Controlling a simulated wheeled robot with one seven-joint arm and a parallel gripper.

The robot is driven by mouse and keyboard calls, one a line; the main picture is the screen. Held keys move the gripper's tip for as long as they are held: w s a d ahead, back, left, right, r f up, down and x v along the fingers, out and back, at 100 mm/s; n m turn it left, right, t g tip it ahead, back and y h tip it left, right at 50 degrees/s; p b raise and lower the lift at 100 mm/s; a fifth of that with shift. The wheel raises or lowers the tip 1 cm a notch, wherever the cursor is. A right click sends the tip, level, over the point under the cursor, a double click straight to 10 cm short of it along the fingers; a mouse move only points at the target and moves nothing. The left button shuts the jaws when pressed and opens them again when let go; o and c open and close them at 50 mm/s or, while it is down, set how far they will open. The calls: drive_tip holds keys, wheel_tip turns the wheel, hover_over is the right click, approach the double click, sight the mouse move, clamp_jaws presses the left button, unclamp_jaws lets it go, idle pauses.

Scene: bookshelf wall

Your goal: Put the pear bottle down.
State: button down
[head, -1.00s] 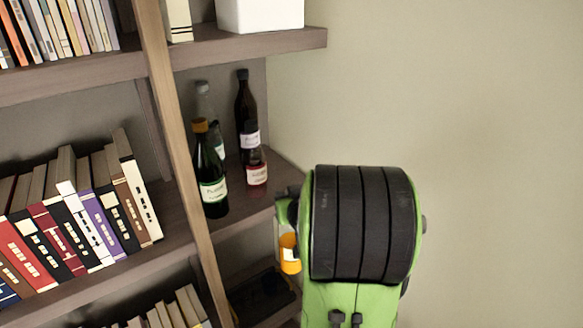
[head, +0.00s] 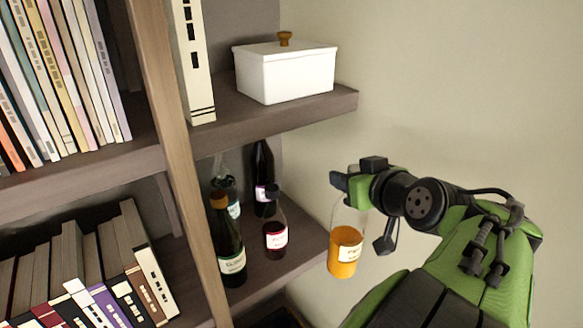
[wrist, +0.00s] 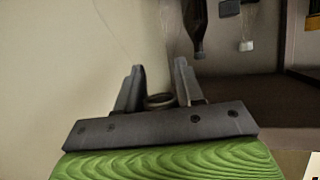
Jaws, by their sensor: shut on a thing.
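The pear bottle (head: 345,252) is clear with an orange-yellow lower part and a pale label. It hangs nearly upright beneath my gripper (head: 352,188), which is shut on its neck. In the head view it is just right of the shelf (head: 285,268) with the other bottles, with the wall behind it. No support shows under it. In the wrist view my gripper's two fingers (wrist: 158,88) stand on either side of a round bottle rim (wrist: 160,100); the rest of the bottle is hidden there.
Above is a shelf (head: 290,118) bearing a white lidded box (head: 284,75). A wooden upright (head: 178,130) and books are left.

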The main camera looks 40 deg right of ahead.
drive_tip(key=r+p+x, duration=0.1)
drive_tip(key=x, duration=0.6)
drive_tip(key=w+r+p+x, duration=0.1)
drive_tip(key=p+x, duration=0.1)
drive_tip(key=x, duration=0.6)
drive_tip(key=shift+w+d+r, duration=0.2)
drive_tip(key=shift+w+d, duration=0.05)
drive_tip(key=shift+d, duration=0.1)
drive_tip(key=shift+f, duration=0.1)
drive_tip(key=c, duration=0.7)
unclamp_jaws()
drive_tip(key=shift+s+f, duration=0.1)
drive_tip(key=b+v, duration=0.1)
drive_tip(key=v, duration=1.1)
drive_tip(key=shift+a, duration=0.1)
